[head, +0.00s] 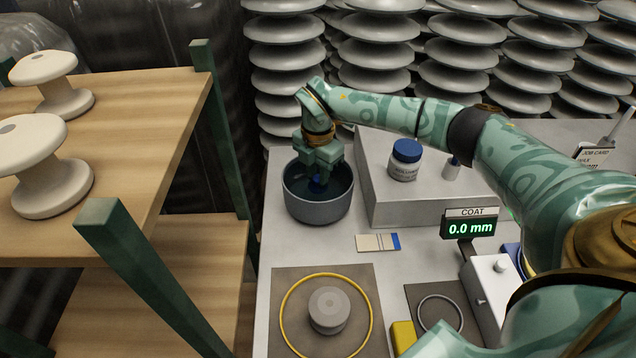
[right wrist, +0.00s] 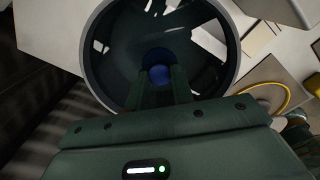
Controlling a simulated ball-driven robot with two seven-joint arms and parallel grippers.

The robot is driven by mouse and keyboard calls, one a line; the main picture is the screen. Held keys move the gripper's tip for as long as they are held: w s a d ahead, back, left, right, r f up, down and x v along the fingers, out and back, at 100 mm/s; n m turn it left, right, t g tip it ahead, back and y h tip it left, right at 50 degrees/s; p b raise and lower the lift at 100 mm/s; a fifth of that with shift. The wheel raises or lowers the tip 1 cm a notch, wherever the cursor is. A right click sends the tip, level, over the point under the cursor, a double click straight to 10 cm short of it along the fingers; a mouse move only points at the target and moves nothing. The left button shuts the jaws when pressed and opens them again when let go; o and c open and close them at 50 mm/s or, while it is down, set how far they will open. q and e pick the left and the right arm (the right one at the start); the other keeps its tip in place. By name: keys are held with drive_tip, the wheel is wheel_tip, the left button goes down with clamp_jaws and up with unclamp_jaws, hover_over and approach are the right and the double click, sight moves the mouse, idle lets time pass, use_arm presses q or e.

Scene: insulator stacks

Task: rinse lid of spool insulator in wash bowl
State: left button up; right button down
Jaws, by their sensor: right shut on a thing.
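My right gripper (head: 319,170) points down into the dark grey wash bowl (head: 318,211) and is shut on a blue knob-like piece (head: 318,185). In the right wrist view the blue piece (right wrist: 159,72) sits between the fingers (right wrist: 158,88), over the bowl's dark inside; the bowl rim (right wrist: 236,60) circles it. I cannot tell whether the blue piece is the lid itself or a knob on it; its underside is hidden. Two white spool insulators (head: 45,160) (head: 55,85) stand upright on the wooden shelf at left. My left gripper is not in view.
A white jar with a blue cap (head: 405,160) stands on a grey block (head: 385,205) right of the bowl. In front are a yellow ring (head: 283,318) around a grey cylinder (head: 328,310), a small strip card (head: 377,242) and a "COAT 0.0 mm" display (head: 470,226). Grey disc stacks (head: 375,52) stand behind.

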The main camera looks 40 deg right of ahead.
sight(318, 177)
idle(0.4)
wheel_tip(318, 177, up, 7)
drive_tip(key=p, duration=0.6)
drive_tip(key=shift+r, duration=0.1)
idle(1.4)
